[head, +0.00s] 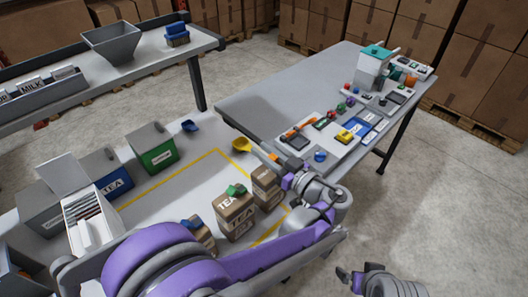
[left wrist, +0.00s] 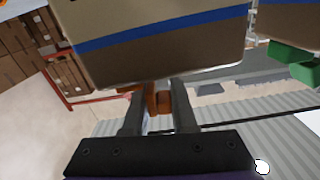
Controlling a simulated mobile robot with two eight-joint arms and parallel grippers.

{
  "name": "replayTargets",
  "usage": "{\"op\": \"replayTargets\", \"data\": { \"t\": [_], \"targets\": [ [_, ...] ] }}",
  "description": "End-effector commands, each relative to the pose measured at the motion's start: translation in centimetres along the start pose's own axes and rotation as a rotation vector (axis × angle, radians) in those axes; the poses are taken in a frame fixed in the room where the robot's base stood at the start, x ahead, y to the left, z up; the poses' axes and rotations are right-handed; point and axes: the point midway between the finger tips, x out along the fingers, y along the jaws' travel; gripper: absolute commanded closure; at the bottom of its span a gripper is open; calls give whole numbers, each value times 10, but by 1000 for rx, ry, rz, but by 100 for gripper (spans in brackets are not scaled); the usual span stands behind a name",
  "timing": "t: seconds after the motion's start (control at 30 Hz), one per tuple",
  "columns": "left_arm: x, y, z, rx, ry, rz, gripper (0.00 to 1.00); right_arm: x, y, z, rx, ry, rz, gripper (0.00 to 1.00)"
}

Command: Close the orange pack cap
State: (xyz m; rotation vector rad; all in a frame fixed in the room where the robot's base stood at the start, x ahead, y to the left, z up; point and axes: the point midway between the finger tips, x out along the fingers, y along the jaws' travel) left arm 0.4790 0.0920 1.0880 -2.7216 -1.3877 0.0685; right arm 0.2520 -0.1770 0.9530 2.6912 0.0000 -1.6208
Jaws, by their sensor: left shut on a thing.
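My left gripper (head: 273,159) is over the white table beside the brown paper packs. In the left wrist view its two fingers (left wrist: 159,103) are shut on a small orange piece, seemingly the orange cap (left wrist: 157,103), at the edge of a brown pack (left wrist: 165,60) with a blue band. In the head view the pack nearest the gripper (head: 265,183) stands upright; its orange cap is not clear there. A pack with a green cap (head: 235,215) stands to its left. My right gripper (head: 350,279) is at the lower right, away from the packs; its jaw gap is unclear.
A yellow scoop (head: 241,144) and a blue scoop (head: 189,126) lie behind the packs. Green (head: 152,148) and blue tea bins stand at left. A grey table (head: 262,97) with trays of small items stands at right.

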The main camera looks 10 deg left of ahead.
Motion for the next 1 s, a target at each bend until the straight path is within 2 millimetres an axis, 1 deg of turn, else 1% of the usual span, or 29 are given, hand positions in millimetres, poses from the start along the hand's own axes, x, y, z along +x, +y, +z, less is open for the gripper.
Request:
{"op": "replayTargets", "data": {
  "t": [0.13,0.17,0.2,0.27,0.53,0.63,0.77,1.0],
  "targets": [
    [0,0,0,-1,1,0,100,0,0,0,0,0,0,0],
    [0,0,0,-1,1,0,72,0,0,0,0,0,0,0],
    [0,0,0,-1,1,0,64,0,0,0,0,0,0,0],
    [0,0,0,-1,1,0,54,0,0,0,0,0,0,0],
    [-1,0,0,-1,1,1,53,0,0,0,0,0,0,0],
    [-9,1,0,-1,1,2,53,1,0,2,0,-1,0,0],
    [-31,1,1,-1,0,5,53,5,0,5,0,-5,0,0],
    [-80,1,1,-1,1,5,53,11,0,12,0,-11,0,0]
  ]
}}
